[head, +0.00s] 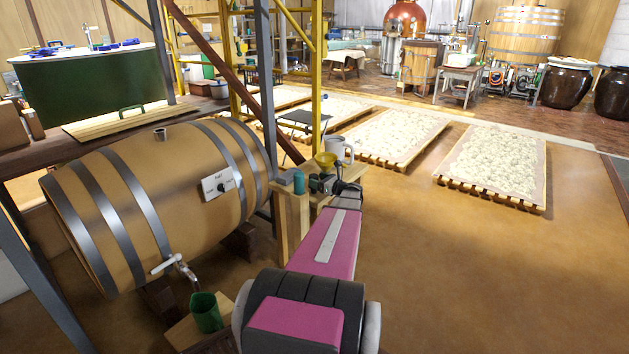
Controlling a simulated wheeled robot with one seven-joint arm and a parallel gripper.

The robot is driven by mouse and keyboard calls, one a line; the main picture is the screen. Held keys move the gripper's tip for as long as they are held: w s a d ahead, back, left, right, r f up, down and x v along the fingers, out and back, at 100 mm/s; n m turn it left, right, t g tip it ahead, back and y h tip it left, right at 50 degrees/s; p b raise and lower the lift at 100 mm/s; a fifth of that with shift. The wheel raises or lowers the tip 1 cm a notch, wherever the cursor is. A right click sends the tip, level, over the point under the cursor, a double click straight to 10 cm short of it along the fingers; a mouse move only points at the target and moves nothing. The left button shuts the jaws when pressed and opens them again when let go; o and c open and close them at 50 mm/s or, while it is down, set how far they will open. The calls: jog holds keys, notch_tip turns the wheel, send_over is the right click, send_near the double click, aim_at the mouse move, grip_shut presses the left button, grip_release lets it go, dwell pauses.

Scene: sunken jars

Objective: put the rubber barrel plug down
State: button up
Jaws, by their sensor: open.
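My gripper (324,183) is at the far end of my pink arm, over a small wooden stand (292,222) beside the barrel. It is small and dark here, and its jaws are open. I cannot make out the rubber barrel plug for certain; the gripper and wrist cover part of the stand top. The large wooden barrel (150,195) lies on its side to the left, with a short grey collar (160,133) on top. Whether anything fills the collar is too small to tell.
On or by the stand are a yellow funnel (325,160), a grey-white mug (341,149) and a teal object (298,182). A tap (178,264) on the barrel is above a green cup (206,312). A yellow post (318,80) rises behind.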

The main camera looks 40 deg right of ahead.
jog(key=v, duration=0.9)
jog(key=shift+s, duration=0.3)
dwell(0.9)
